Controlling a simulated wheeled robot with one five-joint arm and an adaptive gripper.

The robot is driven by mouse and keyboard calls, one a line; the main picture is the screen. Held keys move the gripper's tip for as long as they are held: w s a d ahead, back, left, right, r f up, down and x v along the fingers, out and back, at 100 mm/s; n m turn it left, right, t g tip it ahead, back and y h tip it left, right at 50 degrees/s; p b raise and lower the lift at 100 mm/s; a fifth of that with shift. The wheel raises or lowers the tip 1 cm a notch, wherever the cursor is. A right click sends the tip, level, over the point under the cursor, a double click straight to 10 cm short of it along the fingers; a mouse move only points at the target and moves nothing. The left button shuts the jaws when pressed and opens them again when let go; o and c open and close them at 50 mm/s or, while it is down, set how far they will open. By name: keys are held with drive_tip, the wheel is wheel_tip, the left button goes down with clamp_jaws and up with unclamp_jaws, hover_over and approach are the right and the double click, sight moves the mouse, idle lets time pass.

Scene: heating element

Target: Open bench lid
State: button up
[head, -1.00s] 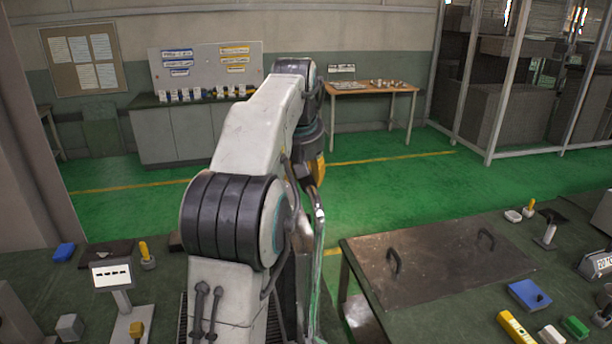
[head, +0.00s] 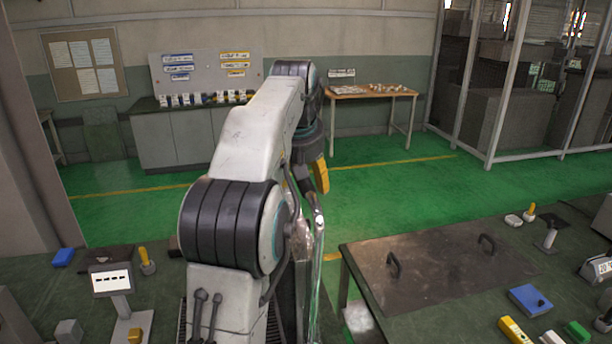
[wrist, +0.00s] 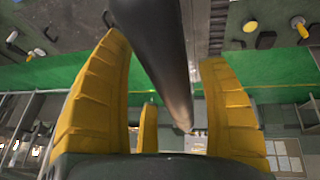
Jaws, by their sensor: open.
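The bench lid (head: 435,275) is a dark brown flat plate lying shut on the right bench in the head view. It has two black handles, one near its left side (head: 394,265) and one near its far right side (head: 487,243). My gripper (head: 320,174) is up in the air to the left of the lid, apart from it, with a yellow finger showing beside my arm. In the wrist view my gripper (wrist: 163,55) has its yellow fingers spread wide. A dark rod-like shape passes across the view between them; I cannot tell what it is.
A blue block (head: 530,299), a yellow block (head: 513,330) and a green block (head: 577,331) lie in front of the lid. A stand with a sign (head: 111,281) is on the left bench. Green floor (head: 395,190) is open behind the benches.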

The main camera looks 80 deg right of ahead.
drive_tip(key=shift+v, duration=3.6)
